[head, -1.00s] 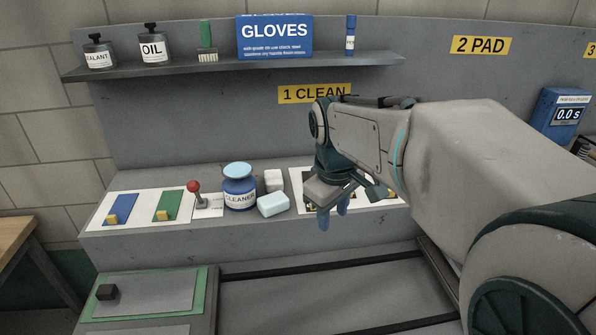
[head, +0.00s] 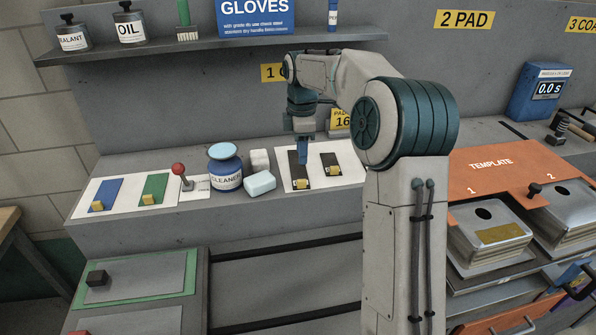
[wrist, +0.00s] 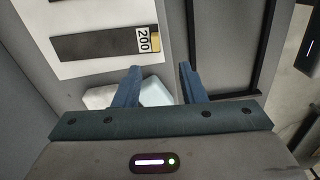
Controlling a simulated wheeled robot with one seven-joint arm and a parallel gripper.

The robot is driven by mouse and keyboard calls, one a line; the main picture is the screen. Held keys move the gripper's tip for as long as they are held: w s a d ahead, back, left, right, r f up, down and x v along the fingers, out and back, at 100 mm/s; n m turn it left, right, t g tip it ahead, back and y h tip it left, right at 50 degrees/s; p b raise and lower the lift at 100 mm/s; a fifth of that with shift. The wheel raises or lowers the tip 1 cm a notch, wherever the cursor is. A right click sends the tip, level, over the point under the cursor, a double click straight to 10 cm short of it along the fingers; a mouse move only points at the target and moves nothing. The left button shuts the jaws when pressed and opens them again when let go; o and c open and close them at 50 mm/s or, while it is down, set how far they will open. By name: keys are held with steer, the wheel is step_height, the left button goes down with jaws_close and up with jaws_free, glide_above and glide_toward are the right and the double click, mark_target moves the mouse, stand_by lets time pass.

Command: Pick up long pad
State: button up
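The long pad (head: 294,172) is a black strip with a yellow tab, lying on a white card (head: 315,185) on the bench.
A pale blue block (head: 260,183), a white block (head: 260,160) and a blue cleaner jar (head: 225,168) stand left of the card. A red-knobbed lever (head: 180,172) is further left. An orange template (head: 495,170) is at right. A shelf (head: 200,48) runs above.

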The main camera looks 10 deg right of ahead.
glide_above(302, 180)
steer(key=f, duration=0.4)
steer(key=shift+s+a+f, duration=0.15)
steer(key=shift+s+f, duration=0.15)
steer(key=shift+s, duration=0.1)
steer(key=shift+w+f+p, duration=0.2)
steer(key=shift+f+p, duration=0.15)
steer(key=shift+f, duration=1)
steer(key=shift+w+f+p, duration=0.15)
steer(key=shift+f+p, duration=0.2)
steer(key=shift+f, duration=0.95)
jaws_close()
